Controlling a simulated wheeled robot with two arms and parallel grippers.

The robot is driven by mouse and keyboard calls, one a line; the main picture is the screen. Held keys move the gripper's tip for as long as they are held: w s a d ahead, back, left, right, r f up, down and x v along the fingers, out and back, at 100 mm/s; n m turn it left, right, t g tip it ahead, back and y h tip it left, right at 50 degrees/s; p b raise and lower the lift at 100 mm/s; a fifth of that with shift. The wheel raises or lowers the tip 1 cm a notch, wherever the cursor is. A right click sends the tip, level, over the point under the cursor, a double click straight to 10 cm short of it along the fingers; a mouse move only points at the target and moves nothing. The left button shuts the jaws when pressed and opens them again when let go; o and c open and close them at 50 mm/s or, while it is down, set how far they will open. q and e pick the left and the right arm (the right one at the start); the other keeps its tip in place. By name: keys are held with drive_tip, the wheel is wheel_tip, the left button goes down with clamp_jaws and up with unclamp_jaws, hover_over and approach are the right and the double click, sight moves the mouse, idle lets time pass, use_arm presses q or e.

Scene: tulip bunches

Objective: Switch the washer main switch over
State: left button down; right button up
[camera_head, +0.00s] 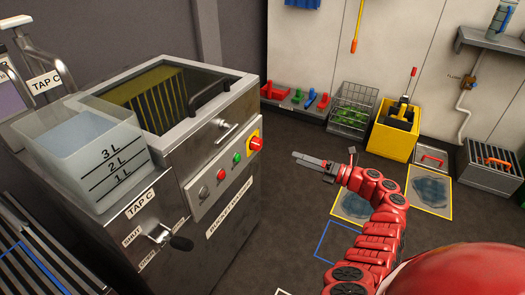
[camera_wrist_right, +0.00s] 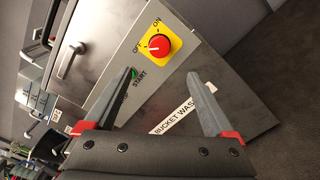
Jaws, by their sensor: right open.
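The washer main switch (camera_head: 255,143) is a red knob on a yellow plate at the right end of the washer's front panel. In the right wrist view the switch (camera_wrist_right: 159,46) sits between the labels OFF, on its left, and ON, above it. Its exact pointing is too small to tell surely. My right gripper (camera_head: 297,158) is open and empty, to the right of the switch and apart from it. In the wrist view the open fingers (camera_wrist_right: 161,76) point at the panel, with the knob beyond the gap between the tips. My left gripper is not in view.
The bucket washer (camera_head: 232,200) has green, red and grey buttons beside the switch, and a lid handle above. A clear water tank (camera_head: 80,150) and a tap lever (camera_head: 178,242) are at left. A yellow bin (camera_head: 390,145) stands by the back wall. Open floor surrounds my right arm.

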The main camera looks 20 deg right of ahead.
sight(260, 145)
drive_tip(key=b+x, duration=0.2)
drive_tip(key=x, duration=1.3)
drive_tip(key=shift+s, duration=0.1)
drive_tip(key=c, duration=1.4)
